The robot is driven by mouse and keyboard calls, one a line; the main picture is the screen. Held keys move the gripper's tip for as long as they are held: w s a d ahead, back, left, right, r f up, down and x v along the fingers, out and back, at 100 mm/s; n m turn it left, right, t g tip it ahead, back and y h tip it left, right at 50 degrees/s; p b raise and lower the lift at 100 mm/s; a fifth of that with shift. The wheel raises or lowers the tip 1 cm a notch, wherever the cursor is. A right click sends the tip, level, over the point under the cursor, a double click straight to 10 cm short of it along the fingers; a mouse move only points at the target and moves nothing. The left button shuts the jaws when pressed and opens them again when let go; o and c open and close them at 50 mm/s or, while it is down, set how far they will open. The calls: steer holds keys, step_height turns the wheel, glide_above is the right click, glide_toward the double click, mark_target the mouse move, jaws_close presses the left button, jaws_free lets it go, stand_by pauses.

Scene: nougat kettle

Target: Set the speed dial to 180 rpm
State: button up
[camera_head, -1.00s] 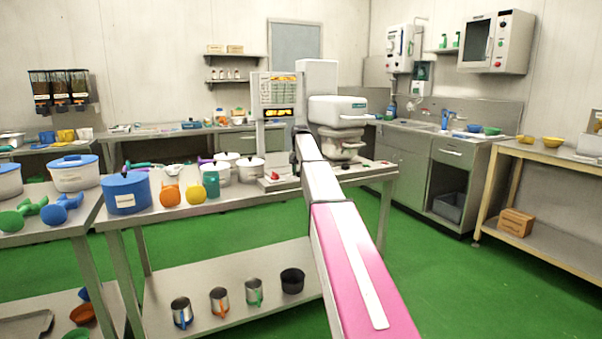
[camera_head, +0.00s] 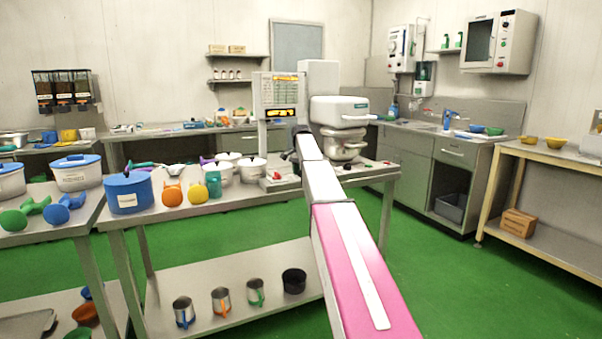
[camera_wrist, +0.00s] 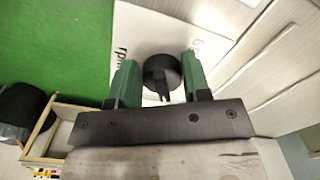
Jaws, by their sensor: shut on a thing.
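The speed dial (camera_wrist: 160,75) is a round black knob on a white panel (camera_wrist: 130,22) in the wrist view. Letters that look like "rpm" show beside it, partly cut off by a finger. My gripper (camera_wrist: 158,80) has its two green fingers on either side of the knob, shut on it. In the head view my arm reaches to the kettle machine (camera_head: 338,110), and the dial and fingertips are hidden there. A display (camera_head: 282,113) with yellow digits on the control panel is lit, but too small to read.
White pots (camera_head: 252,168) and a red knob (camera_head: 276,177) stand left of the machine on the steel table. Several metal mugs (camera_head: 221,300) are on the lower shelf.

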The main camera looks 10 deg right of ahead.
steer(key=o, duration=0.9)
step_height(320, 180, up, 11)
steer(key=shift+f, duration=0.1)
stand_by(0.3)
